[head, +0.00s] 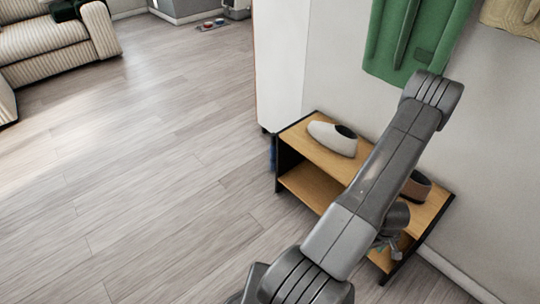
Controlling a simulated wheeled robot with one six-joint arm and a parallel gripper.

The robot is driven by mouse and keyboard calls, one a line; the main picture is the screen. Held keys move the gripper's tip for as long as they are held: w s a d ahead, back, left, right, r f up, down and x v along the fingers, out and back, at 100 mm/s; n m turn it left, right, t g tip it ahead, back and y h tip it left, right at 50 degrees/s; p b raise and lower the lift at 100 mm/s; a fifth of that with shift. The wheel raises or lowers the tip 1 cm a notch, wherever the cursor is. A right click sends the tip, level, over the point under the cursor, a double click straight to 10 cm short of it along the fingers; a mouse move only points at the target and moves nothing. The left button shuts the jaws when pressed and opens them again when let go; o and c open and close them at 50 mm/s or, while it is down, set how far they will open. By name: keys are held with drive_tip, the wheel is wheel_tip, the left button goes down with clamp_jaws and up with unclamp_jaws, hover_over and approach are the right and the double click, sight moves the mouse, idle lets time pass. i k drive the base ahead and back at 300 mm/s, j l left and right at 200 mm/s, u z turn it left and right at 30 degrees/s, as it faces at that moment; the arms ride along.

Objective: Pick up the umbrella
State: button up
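No umbrella can be made out for certain in the head view. A narrow dark blue thing (273,153) shows at the left end of the shoe rack, between the rack and the tall white cabinet. It is too small and too hidden to tell whether it is the umbrella. My gripper (387,245) is partly hidden behind my own arm, low in front of the right part of the rack. It is apart from the blue thing. Its fingers are too small and covered to tell if they are open.
The wooden shoe rack (308,185) stands against the wall. A white shoe (333,138) and a brown shoe (416,187) are on its top. A green coat (412,45) hangs above. A striped sofa (45,45) is far left. The wood floor (150,190) between is clear.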

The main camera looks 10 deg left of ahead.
sight(272, 157)
drive_tip(key=i+j+u, duration=0.2)
drive_tip(key=j+u, duration=0.25)
drive_tip(key=i+j+u, duration=0.15)
drive_tip(key=i+u, duration=0.15)
drive_tip(key=u, duration=0.2)
drive_tip(key=i+j+u, duration=0.1)
drive_tip(key=i+u, duration=0.2)
drive_tip(key=u, duration=0.15)
drive_tip(key=i+j+z, duration=0.1)
drive_tip(key=i, duration=0.7)
drive_tip(key=i+l+z, duration=0.25)
drive_tip(key=z, duration=0.15)
drive_tip(key=i+l+z, duration=0.15)
drive_tip(key=i+z, duration=0.25)
drive_tip(key=k, duration=0.05)
